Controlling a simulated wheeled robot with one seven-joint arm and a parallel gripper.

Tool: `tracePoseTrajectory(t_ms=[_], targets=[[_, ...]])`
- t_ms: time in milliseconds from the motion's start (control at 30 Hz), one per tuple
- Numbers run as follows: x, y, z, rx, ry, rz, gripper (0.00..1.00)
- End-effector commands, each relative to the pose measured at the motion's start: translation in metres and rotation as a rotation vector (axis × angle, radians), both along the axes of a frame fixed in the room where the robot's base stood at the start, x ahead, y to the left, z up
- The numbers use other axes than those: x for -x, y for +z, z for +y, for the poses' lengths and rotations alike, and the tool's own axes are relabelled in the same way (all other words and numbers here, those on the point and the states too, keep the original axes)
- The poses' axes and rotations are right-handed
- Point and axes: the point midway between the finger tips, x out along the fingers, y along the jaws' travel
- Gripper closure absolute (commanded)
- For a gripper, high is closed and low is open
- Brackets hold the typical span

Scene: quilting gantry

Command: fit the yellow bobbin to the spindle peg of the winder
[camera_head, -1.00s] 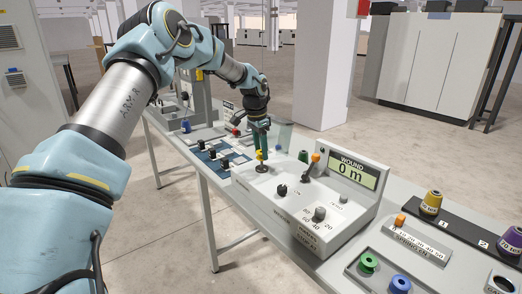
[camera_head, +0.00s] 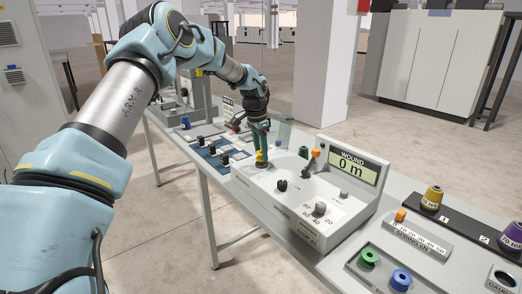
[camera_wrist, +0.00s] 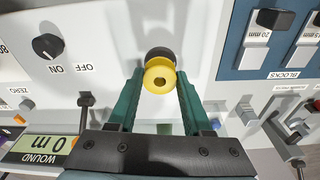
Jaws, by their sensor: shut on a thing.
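The yellow bobbin (camera_head: 261,159) is between the green fingers of my gripper (camera_head: 260,151), low over the white top of the winder (camera_head: 300,199). In the wrist view the bobbin (camera_wrist: 160,80) faces the camera with a dark centre hole, and my gripper (camera_wrist: 160,73) is shut on it from both sides. A dark round disc (camera_wrist: 160,53) of the winder shows partly behind the bobbin. The spindle peg itself is hidden by the bobbin, so I cannot tell whether it has entered the hole.
The winder's black ON/OFF knob (camera_wrist: 47,46), lever (camera_head: 312,160) and WOUND display (camera_head: 350,169) reading 0 m are close by. The blue BLOCKS panel (camera_wrist: 258,42) adjoins it. Green (camera_head: 369,257) and blue (camera_head: 400,279) bobbins sit in a tray at front right.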

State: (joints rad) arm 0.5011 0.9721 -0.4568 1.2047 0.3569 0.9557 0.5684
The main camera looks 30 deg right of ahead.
Motion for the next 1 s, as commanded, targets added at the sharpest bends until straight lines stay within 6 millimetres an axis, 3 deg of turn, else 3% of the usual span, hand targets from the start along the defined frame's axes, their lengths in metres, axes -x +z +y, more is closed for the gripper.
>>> tracePoseTrajectory(t_ms=[667,700,1000], targets=[[0.000,-0.017,0.000,0.001,0.000,0.000,1.00],[0.000,-0.016,0.000,0.001,0.000,-0.001,0.47],[0.000,-0.016,0.000,0.001,0.000,-0.001,0.15]])
